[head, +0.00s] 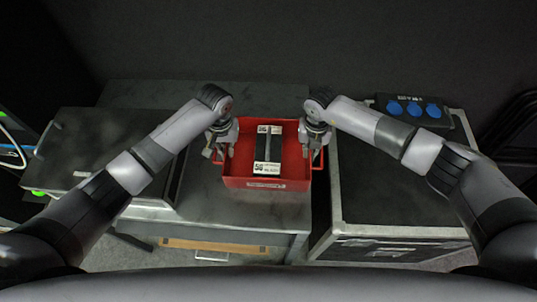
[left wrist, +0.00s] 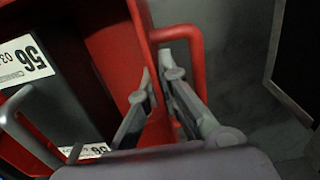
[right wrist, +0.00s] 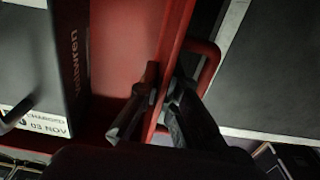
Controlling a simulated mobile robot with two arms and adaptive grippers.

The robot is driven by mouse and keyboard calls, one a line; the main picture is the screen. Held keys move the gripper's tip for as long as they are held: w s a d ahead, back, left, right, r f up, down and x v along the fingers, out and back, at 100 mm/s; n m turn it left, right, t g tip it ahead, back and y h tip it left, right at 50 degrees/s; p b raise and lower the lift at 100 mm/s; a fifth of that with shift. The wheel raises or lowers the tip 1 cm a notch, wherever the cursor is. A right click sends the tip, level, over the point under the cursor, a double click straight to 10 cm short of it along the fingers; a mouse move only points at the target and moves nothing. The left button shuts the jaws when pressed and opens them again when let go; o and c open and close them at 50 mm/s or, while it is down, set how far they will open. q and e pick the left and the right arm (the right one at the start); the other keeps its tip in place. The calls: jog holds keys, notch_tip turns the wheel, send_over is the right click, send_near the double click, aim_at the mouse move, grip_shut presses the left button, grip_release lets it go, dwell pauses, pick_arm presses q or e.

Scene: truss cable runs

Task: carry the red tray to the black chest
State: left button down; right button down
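The red tray (head: 240,183) is at the middle of the head view, over the grey table, and looks level. It holds a dark case (head: 268,155) with white labels and a grey handle. My left gripper (head: 219,152) is shut on the tray's left wall, one finger inside and one outside by the red side handle (left wrist: 200,70). My right gripper (head: 314,150) is shut on the right wall in the same way, beside its handle (right wrist: 212,62). A black chest with pale metal edges (head: 390,190) stands right of the tray. Whether the tray touches the table cannot be told.
A black box with blue sockets (head: 412,108) sits at the back of the right chest; its front top is clear. Another dark metal-edged case (head: 85,150) stands at the left. The grey table (head: 240,208) has bare surface around the tray. Dark gaps separate the furniture.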

pick_arm(q)
jog(key=shift+w+r, duration=0.15)
jog(key=shift+r, duration=0.1)
pick_arm(e)
jog(key=shift+w+r, duration=0.15)
jog(key=shift+r, duration=0.1)
